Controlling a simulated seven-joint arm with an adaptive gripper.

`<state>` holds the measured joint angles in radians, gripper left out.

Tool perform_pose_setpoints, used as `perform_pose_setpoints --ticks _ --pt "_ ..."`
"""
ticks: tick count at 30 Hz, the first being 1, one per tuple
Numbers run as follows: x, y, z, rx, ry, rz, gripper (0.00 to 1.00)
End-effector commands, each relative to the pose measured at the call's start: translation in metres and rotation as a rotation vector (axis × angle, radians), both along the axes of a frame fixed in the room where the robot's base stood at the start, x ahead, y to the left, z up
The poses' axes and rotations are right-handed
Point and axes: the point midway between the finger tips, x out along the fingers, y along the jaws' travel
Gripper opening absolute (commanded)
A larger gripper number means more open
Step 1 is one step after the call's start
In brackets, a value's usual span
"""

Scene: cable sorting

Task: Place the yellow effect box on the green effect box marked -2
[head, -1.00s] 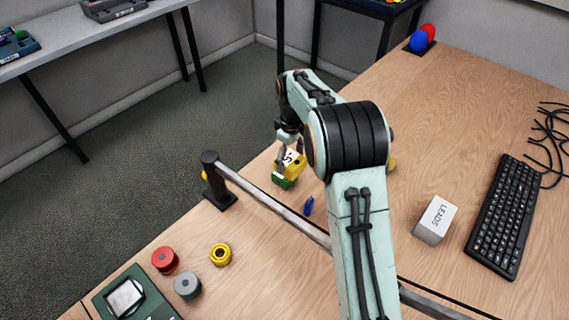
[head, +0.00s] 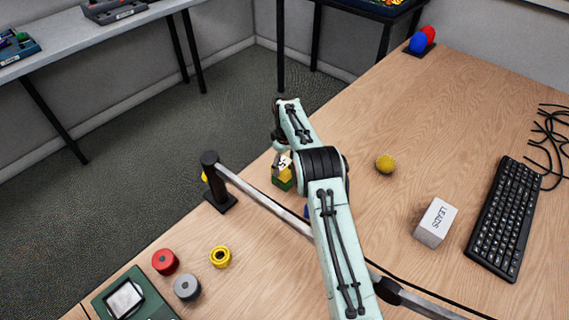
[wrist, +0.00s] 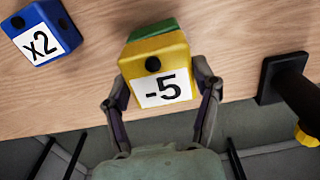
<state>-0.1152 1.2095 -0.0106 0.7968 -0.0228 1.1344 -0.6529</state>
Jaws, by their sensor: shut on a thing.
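The yellow effect box (wrist: 160,58), marked -5 on a white label, is between the two fingers of my gripper (wrist: 160,112) in the wrist view. My gripper is shut on it. It also shows in the head view (head: 284,172), partly hidden by my arm. The green effect box (wrist: 150,27) shows behind and under the yellow box; in the head view the green box (head: 282,184) is directly beneath it. The two look stacked and touching, slightly turned against each other. The green box's marking is hidden.
A blue box marked x2 (wrist: 40,32) lies beside the stack on the wooden table. A metal rail on a black post (head: 216,180) runs close by. The table edge is near. Red, grey and yellow spools (head: 220,256) and a yellow ball (head: 385,163) stand apart.

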Motion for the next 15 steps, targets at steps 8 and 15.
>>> perform_pose_setpoints --ticks 8,15 --pt "-0.0001 -0.0001 -0.0027 0.000 0.000 0.001 0.78" --pt "-0.0001 -0.0001 -0.0024 0.000 0.000 0.000 0.89"
